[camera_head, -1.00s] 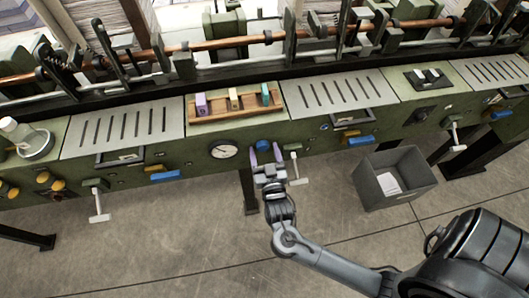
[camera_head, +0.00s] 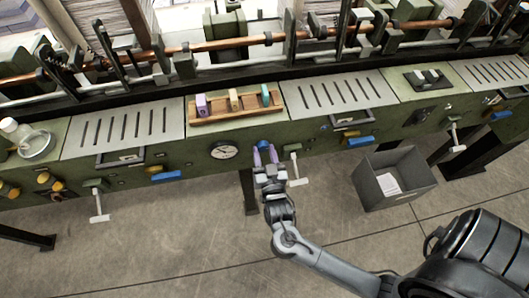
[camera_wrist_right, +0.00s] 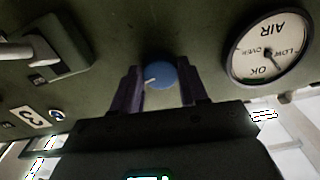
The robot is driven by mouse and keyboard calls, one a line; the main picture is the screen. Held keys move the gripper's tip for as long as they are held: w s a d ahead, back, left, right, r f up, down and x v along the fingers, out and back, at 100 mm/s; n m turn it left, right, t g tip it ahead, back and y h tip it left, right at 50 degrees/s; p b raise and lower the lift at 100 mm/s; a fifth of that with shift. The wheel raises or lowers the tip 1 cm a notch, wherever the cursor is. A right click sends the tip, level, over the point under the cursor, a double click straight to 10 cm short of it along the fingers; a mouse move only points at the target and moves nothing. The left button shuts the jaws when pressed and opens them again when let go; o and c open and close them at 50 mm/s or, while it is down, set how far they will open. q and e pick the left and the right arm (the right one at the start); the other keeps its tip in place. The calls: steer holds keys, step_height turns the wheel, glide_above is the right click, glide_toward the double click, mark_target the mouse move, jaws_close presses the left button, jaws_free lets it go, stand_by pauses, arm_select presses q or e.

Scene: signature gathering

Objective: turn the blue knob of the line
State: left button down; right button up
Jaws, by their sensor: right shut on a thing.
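The blue knob (camera_head: 264,144) is on the green front panel of the machine, right of the round dial. My right gripper (camera_head: 265,153) has its two purple fingers shut on the knob, one on each side. In the right wrist view the round blue knob (camera_wrist_right: 161,75) sits between the dark fingers, with a small pale mark at its left edge. The gripper body hides the area below it. My left gripper is in neither view.
The AIR dial (camera_head: 224,150) is left of the knob. A white-handled lever (camera_head: 295,168) is close on its right. A grey bin (camera_head: 397,180) with paper stands on the floor at the right. A wooden rack (camera_head: 236,106) with coloured blocks is on the ledge above.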

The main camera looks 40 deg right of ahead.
steer(key=shift+m+p, duration=0.3)
steer(key=shift+m, duration=1.9)
steer(key=o, duration=1)
steer(key=shift+o, duration=0.2)
steer(key=shift+a, duration=0.1)
